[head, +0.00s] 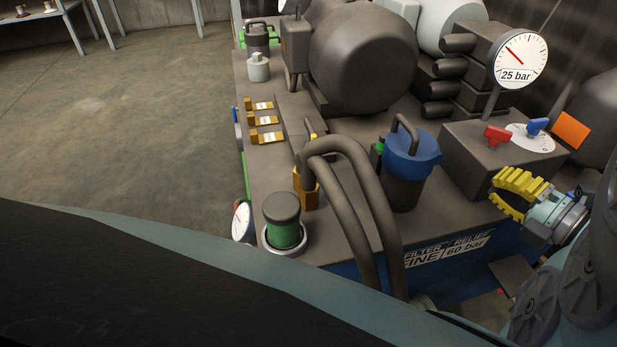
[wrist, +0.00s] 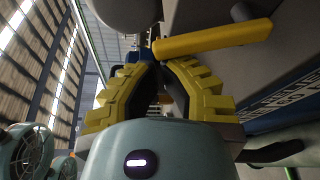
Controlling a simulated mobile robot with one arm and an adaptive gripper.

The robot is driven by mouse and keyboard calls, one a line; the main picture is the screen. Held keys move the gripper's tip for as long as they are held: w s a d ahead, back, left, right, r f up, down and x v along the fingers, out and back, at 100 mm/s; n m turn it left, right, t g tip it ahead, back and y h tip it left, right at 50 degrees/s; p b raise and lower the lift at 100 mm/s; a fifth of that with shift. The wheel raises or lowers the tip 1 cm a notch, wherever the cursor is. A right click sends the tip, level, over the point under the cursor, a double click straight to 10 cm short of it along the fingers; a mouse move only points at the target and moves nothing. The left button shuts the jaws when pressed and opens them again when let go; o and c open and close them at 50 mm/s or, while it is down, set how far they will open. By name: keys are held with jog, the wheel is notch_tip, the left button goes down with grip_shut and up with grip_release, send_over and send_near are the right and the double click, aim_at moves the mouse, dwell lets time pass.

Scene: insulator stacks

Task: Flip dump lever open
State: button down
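In the wrist view, a smooth yellow bar (wrist: 212,39) runs from just beyond my fingertips up to the right. It looks like a lever handle, but no label shows that it is the dump lever. My gripper (wrist: 161,66) has yellow ribbed fingers whose tips come close together, with a narrow dark gap behind them. It looks shut, with nothing visible between the tips. The bar's near end lies just past the tips; I cannot tell if they touch. In the head view my gripper (head: 501,195) is at the right, by the front of the machine. I cannot pick out the bar there.
A box (head: 480,155) carries a red handle (head: 497,136), a blue handle (head: 537,126) and a 25 bar gauge (head: 520,60). An orange plate (head: 571,130) stands beside it. A blue-topped filter (head: 411,155) and thick hoses (head: 345,160) stand left of my gripper. Floor at left is clear.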

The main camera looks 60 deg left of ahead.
jog(key=shift+w+d+r+m+y, duration=0.2)
jog(key=shift+w+r+m, duration=0.1)
jog(key=shift+w+m, duration=0.2)
jog(key=shift+w+d+r+m+y, duration=0.1)
jog(key=shift+w+r+m+y, duration=0.15)
jog(key=shift+w+m, duration=0.25)
jog(key=shift+d, duration=0.2)
